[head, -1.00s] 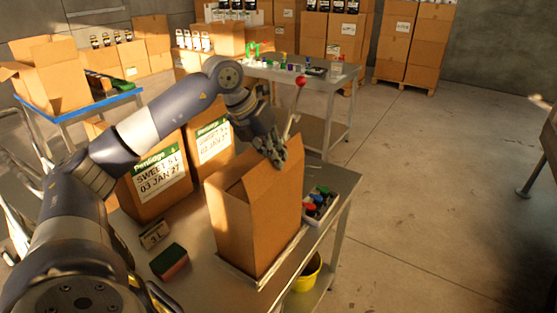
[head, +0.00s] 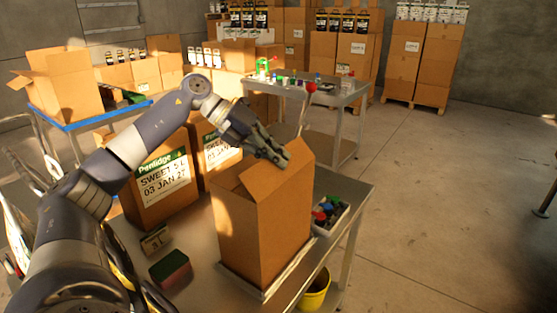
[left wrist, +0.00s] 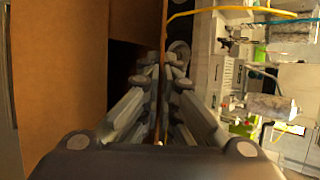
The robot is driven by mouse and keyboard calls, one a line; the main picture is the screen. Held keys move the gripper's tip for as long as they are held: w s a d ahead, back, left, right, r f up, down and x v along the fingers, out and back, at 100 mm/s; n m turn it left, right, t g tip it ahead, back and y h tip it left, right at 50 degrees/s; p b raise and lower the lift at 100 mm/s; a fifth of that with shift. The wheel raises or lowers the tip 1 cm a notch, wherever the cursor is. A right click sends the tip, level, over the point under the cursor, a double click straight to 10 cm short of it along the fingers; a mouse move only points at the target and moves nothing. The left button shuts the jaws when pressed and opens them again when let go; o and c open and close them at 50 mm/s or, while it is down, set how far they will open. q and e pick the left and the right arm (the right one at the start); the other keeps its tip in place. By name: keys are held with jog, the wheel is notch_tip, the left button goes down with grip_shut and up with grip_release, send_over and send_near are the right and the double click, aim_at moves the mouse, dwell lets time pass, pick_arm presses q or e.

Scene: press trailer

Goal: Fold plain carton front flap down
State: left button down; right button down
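The plain carton (head: 265,235) stands upright on the metal table, its top flaps raised and unevenly tilted. My left gripper (head: 278,157) is at the carton's top, beside a raised flap (head: 292,165). In the left wrist view, the two fingertips (left wrist: 163,75) are close together, with a thin brown cardboard edge between them. The gripper appears shut on this flap edge. Brown carton board (left wrist: 65,70) fills the left of that view, beside a dark opening. The carton's inside is mostly hidden. My right gripper is not in view.
Two printed cartons (head: 160,185) stand behind on the left. A sponge-like block (head: 170,268) and a small stamp-like block (head: 155,240) lie left of the carton. A tray of coloured items (head: 328,213) is on the right.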

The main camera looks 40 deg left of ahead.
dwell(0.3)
pick_arm(q)
jog(key=c, duration=1.9)
grip_release()
jog(key=shift+s, duration=0.1)
jog(key=v, duration=1.2)
jog(key=shift+s, duration=0.1)
